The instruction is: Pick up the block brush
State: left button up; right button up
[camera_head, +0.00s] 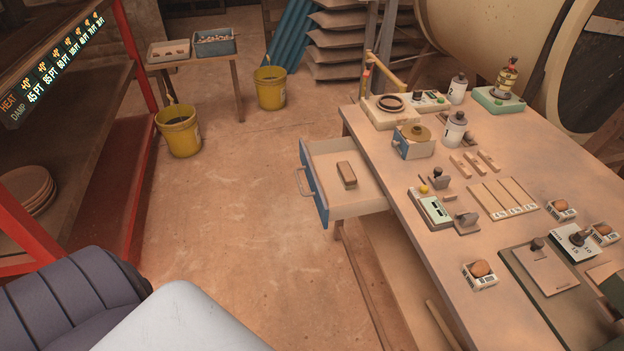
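A small brown block (347,175), which looks like the block brush, lies flat in the open drawer (327,149) of the workbench. Its bristles cannot be made out. The drawer has a blue front and a curved handle on its left side, and it is pulled out to the left of the bench. Nothing else shows inside it. Neither of my grippers is in view.
The workbench (396,163) on the right carries gauges, bottles, wooden strips and small trays. Two yellow buckets (180,130) (270,88) stand on the floor at the back left. A red-framed rack (128,187) stands at the left. The floor between is clear.

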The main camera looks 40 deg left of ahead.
aim_at(347, 177)
jog(key=z, duration=1.1)
jog(key=u, duration=2)
jog(key=i+j, duration=0.2)
jog(key=i, duration=0.2)
jog(key=i+j+u, duration=0.1)
jog(key=i+j, duration=0.15)
jog(key=i, duration=0.1)
